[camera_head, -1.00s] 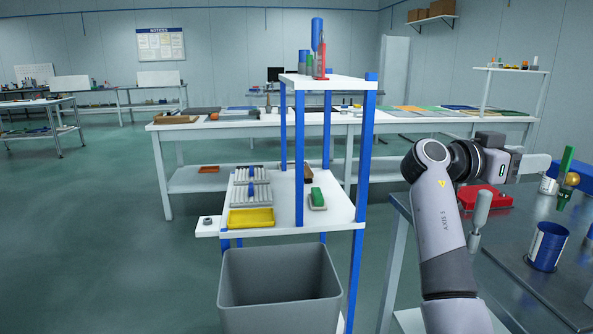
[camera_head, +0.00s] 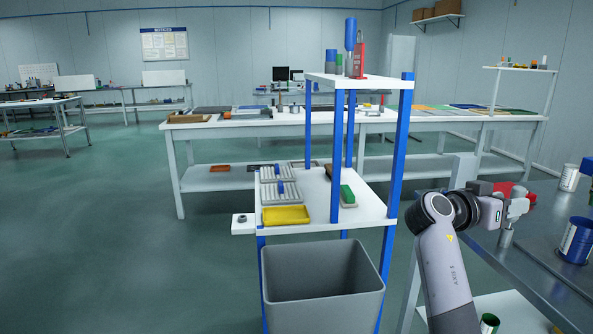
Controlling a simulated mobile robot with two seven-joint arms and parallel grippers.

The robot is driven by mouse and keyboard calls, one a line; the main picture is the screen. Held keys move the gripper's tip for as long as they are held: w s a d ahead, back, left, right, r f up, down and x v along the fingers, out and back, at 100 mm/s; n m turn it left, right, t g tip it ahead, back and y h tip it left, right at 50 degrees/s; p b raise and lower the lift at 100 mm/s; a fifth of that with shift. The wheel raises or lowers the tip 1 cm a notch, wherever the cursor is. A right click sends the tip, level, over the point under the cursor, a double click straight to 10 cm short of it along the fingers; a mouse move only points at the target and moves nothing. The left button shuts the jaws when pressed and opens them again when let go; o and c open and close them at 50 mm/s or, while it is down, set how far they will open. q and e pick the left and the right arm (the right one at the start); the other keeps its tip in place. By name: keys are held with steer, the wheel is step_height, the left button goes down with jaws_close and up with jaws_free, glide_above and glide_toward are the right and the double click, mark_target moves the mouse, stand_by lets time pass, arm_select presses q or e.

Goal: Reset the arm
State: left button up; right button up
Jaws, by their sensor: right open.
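My right arm (camera_head: 445,275) rises from the bottom right of the head view and bends at a black and grey wrist. My right gripper (camera_head: 518,207) is at the wrist's far end, pointing right, near the edge of the dark-topped table (camera_head: 540,243). It is open, and I see nothing held in it. A red object (camera_head: 514,188) shows just behind it and is partly covered. My left arm and gripper are out of view.
A white shelf unit with blue posts (camera_head: 399,150) stands left of my arm, with a grey bin (camera_head: 322,290) below. A yellow tray (camera_head: 285,215) lies on its middle shelf. A blue can (camera_head: 577,240) stands on the dark table. Floor at left is clear.

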step_height(320, 180, down, 13)
steer(key=a+n+t+y, duration=0.2)
steer(key=n+t+y, duration=0.2)
steer(key=n, duration=0.1)
steer(key=s+a+f+n+t+y, duration=0.1)
steer(key=s+a+f+n+y, duration=0.4)
steer(key=f, duration=0.5)
steer(key=s+a+f+n+t+y, duration=0.1)
steer(key=s+a+f+n+y, duration=0.2)
steer(key=s+a+f, duration=0.5)
steer(key=s+a+f+n+y, duration=0.1)
steer(key=s+a+f+y, duration=0.25)
steer(key=s, duration=0.45)
steer(key=s+a+f+n+y, duration=0.1)
steer(key=s+a+f+y, duration=0.25)
steer(key=s, duration=0.35)
step_height(320, 180, up, 11)
steer(key=p, duration=1.3)
steer(key=shift+s+d+r+p, duration=0.15)
steer(key=shift+s+d+p, duration=0.05)
steer(key=shift+s+p, duration=0.2)
steer(key=shift+d, duration=0.1)
